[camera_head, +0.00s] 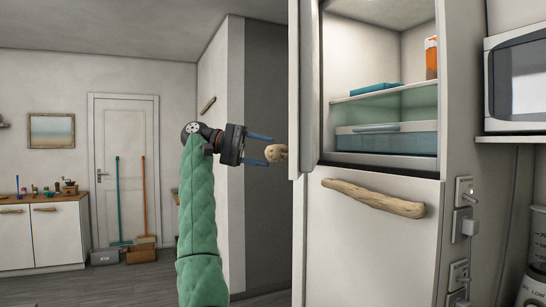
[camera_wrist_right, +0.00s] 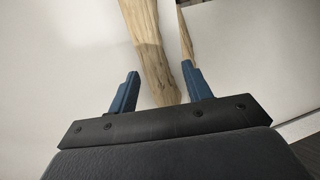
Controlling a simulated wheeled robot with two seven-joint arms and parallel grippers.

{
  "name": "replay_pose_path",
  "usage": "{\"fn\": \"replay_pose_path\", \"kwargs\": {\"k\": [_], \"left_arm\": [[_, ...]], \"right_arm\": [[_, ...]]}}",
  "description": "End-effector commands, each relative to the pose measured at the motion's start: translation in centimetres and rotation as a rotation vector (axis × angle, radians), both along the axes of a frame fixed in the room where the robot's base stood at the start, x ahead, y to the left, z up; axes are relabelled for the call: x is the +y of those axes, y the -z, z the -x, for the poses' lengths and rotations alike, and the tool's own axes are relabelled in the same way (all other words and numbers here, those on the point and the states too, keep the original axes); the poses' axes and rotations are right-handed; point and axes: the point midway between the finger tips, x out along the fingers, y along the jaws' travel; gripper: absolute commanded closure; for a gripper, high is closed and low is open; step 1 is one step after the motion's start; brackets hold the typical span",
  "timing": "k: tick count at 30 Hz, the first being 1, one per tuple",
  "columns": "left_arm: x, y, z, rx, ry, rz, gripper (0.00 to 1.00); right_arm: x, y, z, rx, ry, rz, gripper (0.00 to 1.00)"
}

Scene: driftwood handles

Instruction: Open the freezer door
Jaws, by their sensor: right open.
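The upper door (camera_head: 305,90) of the white fridge-freezer stands open, swung out to the left and seen nearly edge-on. Its driftwood handle (camera_head: 277,153) sticks out on the door's left side, and wood also shows in the wrist view (camera_wrist_right: 155,65). My right gripper (camera_head: 268,150), on the green-sleeved arm, is open, with its blue fingertips near the handle. In the wrist view the handle's end lies between the open fingers (camera_wrist_right: 160,70), with gaps showing beside it. The lower door (camera_head: 365,250) is closed and has its own driftwood handle (camera_head: 373,198). My left gripper is out of view.
The open compartment holds a blue drawer (camera_head: 388,140), a flat blue box (camera_head: 375,89) and an orange bottle (camera_head: 431,58). A microwave (camera_head: 515,80) is at the right. Open floor (camera_head: 110,285) lies at the left, before a white cabinet (camera_head: 42,240).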

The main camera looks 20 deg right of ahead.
Motion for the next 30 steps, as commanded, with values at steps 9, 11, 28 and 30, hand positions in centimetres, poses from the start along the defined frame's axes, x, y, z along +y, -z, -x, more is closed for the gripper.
{"fn": "replay_pose_path", "kwargs": {"k": [9, 11, 28, 30], "left_arm": [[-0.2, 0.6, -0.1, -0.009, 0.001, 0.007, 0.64], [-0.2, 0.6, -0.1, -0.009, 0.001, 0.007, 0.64], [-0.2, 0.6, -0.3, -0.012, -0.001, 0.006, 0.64], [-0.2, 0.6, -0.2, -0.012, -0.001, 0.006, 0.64]], "right_arm": [[2.2, -0.4, -1.4, 0.000, 0.000, -0.001, 0.51], [2.3, -0.5, -1.5, 0.000, -0.001, -0.001, 0.51], [2.4, -0.5, -1.5, 0.022, -0.005, -0.013, 0.51], [2.4, -0.5, -1.5, 0.051, -0.012, -0.031, 0.51]]}}
